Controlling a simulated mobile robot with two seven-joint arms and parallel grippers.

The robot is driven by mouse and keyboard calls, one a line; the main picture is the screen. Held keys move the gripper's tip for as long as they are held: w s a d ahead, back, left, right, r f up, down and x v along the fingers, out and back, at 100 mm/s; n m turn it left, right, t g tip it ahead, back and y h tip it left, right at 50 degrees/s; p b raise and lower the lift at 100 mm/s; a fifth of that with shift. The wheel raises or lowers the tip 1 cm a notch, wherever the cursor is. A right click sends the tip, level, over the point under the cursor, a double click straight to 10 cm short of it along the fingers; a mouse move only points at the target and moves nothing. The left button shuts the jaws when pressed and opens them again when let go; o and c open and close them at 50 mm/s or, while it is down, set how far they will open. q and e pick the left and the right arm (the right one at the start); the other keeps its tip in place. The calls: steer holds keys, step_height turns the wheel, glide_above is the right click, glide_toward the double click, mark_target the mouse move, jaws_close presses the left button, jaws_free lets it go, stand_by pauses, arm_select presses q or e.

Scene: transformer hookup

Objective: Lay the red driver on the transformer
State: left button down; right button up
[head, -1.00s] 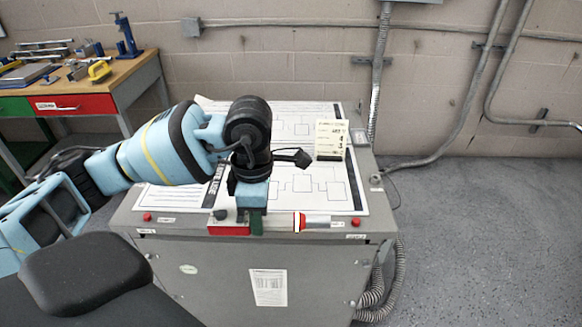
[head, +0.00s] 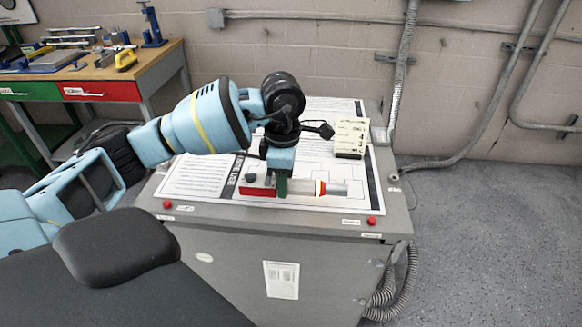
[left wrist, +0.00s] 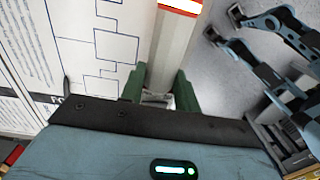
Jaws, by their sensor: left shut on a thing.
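The red driver has a red block-like end (head: 257,190) on the left and a pale grey barrel with an orange-red band (head: 321,189) on the right. My left gripper (head: 282,187) is shut on it near its middle, with green fingers. The driver lies level over the front part of the transformer's papered top; I cannot tell whether it touches. The transformer is a grey cabinet (head: 230,240). In the left wrist view the pale barrel (left wrist: 172,50) runs up from between the green fingers (left wrist: 160,92). My right gripper is in neither view.
A cream block-like card (head: 350,138) stands at the top's back right. Red knobs (head: 167,204) (head: 372,221) sit at the front corners. A wooden workbench (head: 150,62) with tools is at the back left. The papered top right of the driver is mostly clear.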

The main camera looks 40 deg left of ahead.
arm_select(q)
steer(key=w+a, duration=0.1)
steer(key=w, duration=0.1)
steer(key=w+a, duration=0.1)
steer(key=w, duration=0.1)
steer(key=w+a, duration=0.1)
steer(key=w, duration=0.1)
steer(key=shift+f, duration=0.25)
steer(key=shift+w+a, duration=0.2)
steer(key=shift+w, duration=0.1)
steer(key=shift+w+a+f, duration=0.15)
steer(key=shift+w+f, duration=0.15)
steer(key=shift+f, duration=0.25)
steer(key=shift+w+a+f, duration=0.1)
steer(key=shift+w+f, duration=0.15)
steer(key=shift+f, duration=0.25)
steer(key=shift+f+p, duration=0.3)
steer(key=shift+f, duration=0.3)
steer(key=shift+f, duration=0.1)
steer(key=c, duration=1)
jaws_free()
steer(key=shift+s, duration=0.1)
steer(key=shift+c, duration=0.2)
steer(key=shift+f, duration=0.1)
